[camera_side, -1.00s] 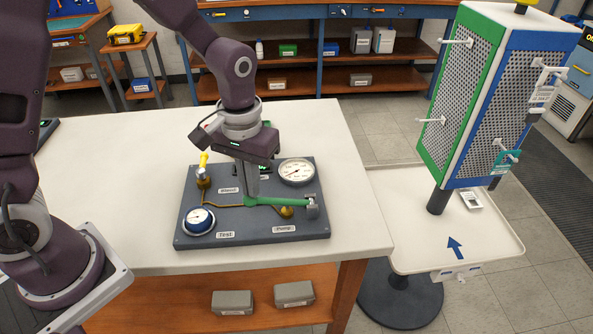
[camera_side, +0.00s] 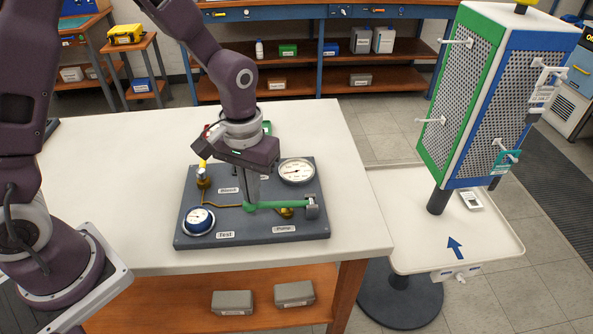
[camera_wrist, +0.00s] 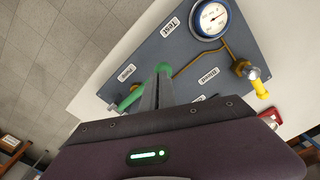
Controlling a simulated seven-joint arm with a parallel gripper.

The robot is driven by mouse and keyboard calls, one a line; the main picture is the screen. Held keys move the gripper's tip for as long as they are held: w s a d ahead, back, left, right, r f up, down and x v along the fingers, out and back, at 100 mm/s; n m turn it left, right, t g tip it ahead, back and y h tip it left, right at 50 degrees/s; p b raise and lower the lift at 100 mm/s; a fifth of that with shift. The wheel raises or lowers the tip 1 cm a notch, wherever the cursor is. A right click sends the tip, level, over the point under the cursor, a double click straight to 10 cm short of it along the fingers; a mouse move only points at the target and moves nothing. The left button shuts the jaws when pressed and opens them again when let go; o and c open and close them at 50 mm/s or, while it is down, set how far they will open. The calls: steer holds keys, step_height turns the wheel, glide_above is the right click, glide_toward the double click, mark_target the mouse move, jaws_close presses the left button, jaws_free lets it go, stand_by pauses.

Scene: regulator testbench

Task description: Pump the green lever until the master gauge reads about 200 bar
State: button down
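The green lever (camera_side: 285,204) lies across the right of the dark test board, nearly level, hinged at a grey bracket (camera_side: 312,206) at its right end. It also shows in the wrist view (camera_wrist: 130,98). My gripper (camera_side: 251,201) points down onto the lever's free left end. Its fingers look closed together, with the green tip at the fingertips. A larger white-faced gauge (camera_side: 297,171), apparently the master gauge, sits at the back right; its reading is too small to tell. A blue-rimmed gauge (camera_side: 198,220) stands by the "Test" label.
The board (camera_side: 250,236) carries a yellow-handled valve (camera_side: 203,177) by the "Bleed" label and brass piping. A rack with green and blue panels (camera_side: 490,100) stands on a tray to the right.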

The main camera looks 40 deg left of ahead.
steer(key=shift+f, duration=0.55)
steer(key=shift+r, duration=2.9)
steer(key=shift+f, duration=2.9)
steer(key=shift+r, duration=2.9)
